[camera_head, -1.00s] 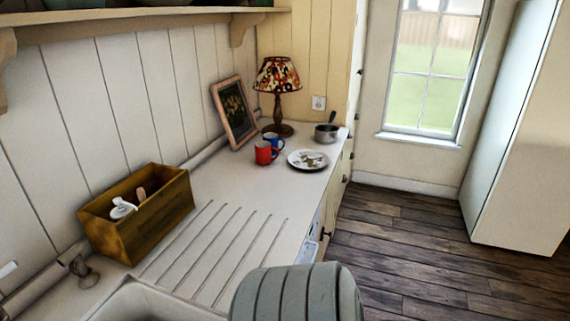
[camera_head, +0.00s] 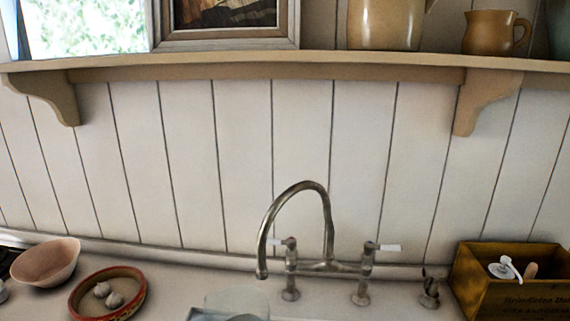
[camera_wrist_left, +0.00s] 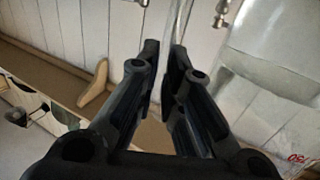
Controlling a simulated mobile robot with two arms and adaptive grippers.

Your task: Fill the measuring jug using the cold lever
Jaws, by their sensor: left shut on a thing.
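The measuring jug (camera_head: 237,303) is clear and shows only in part at the bottom edge of the head view, below and left of the tap spout. In the left wrist view the clear jug (camera_wrist_left: 280,65) fills the right side, with a red marking low on it. My left gripper (camera_wrist_left: 164,60) is shut on the jug, seemingly at its handle. The metal tap (camera_head: 327,225) has a tall curved spout, its mouth (camera_head: 262,272) pointing down. It has two white-tipped levers, left (camera_head: 281,242) and right (camera_head: 388,247). I cannot tell which is cold. No water shows. My right gripper is out of view.
A wooden box (camera_head: 515,285) stands right of the tap. A pink bowl (camera_head: 46,262) and a red-rimmed dish (camera_head: 108,291) with small round things stand at the left. A shelf (camera_head: 300,66) with a frame and jugs runs above. The sink basin is below view.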

